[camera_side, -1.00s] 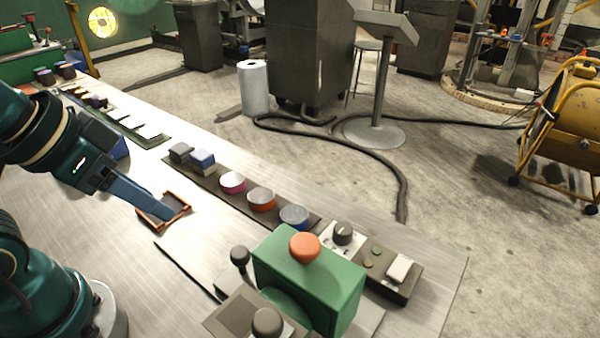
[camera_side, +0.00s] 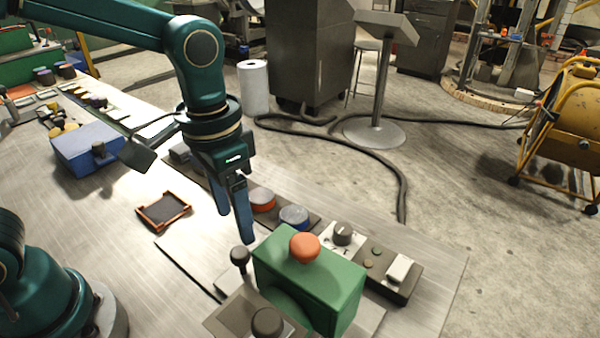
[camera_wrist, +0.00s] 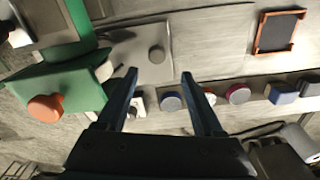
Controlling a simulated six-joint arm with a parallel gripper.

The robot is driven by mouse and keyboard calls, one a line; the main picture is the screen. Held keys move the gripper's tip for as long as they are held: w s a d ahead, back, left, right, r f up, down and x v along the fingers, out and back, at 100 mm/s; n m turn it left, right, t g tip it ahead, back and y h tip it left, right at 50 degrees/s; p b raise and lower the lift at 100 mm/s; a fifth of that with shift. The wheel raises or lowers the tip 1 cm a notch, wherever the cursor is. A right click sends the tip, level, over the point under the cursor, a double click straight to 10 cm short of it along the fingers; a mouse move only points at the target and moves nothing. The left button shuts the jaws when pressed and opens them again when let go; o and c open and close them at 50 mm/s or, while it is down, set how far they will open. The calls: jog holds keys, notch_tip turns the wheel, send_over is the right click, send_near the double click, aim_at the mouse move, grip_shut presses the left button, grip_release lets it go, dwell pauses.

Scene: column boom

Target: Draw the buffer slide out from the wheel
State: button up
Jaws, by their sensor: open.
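A dark round knob (camera_side: 239,255) stands up beside the green housing (camera_side: 318,285) with its orange mushroom button (camera_side: 305,247). In the wrist view a dark knob (camera_wrist: 157,54) shows on a pale plate (camera_wrist: 128,50), just beyond and between my fingertips. I take this knob and plate for the buffer slide. My gripper (camera_side: 234,227) points down, open and empty, above and a little behind the knob; its two fingers also show in the wrist view (camera_wrist: 158,75). A second knob (camera_side: 267,322) stands in front of the housing. I cannot make out the wheel.
A control strip with a white switch (camera_side: 400,268) lies right of the housing. An orange-framed dark tray (camera_side: 163,210) and a blue box (camera_side: 88,148) lie left. The bench between tray and housing is mostly clear.

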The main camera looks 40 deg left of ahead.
aim_at(240, 251)
jog(key=shift+s+d+f, duration=0.1)
jog(key=shift+s+f, duration=0.05)
jog(key=shift+f, duration=0.3)
jog(key=shift+s+d+f, duration=0.1)
jog(key=shift+f, duration=2.55)
grip_shut()
